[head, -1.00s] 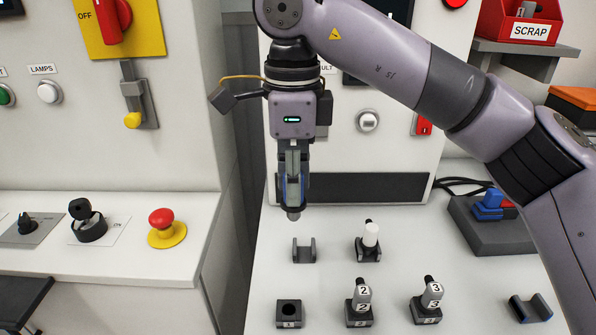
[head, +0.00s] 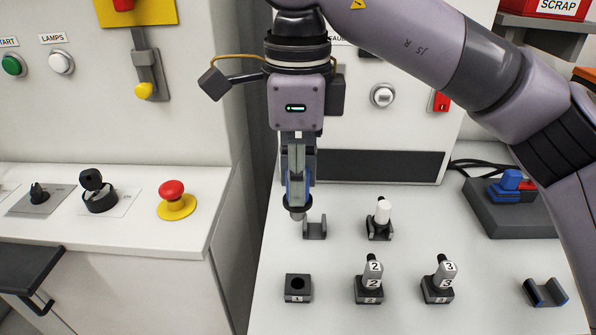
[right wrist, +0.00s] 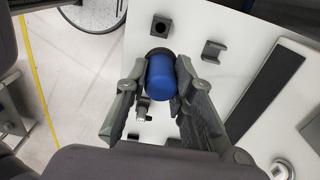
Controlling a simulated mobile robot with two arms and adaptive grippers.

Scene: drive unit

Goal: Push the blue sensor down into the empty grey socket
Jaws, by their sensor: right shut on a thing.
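My right gripper (head: 298,190) is shut on the blue sensor (right wrist: 161,78), which hangs upright above the white bench. In the head view the fingers hide most of the sensor; only blue edges and its dark lower end show. The empty grey socket (head: 298,289), marked 1, stands on the bench in front of and below the gripper. Its round hole is open. It also shows in the right wrist view (right wrist: 161,21), beyond the sensor. The sensor is apart from the socket. My left gripper is not in view.
A white-capped sensor (head: 382,211) sits in another cradle. Sockets 2 (head: 369,292) and 3 (head: 437,290) hold sensors. An empty cradle (head: 545,292) is at far right.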

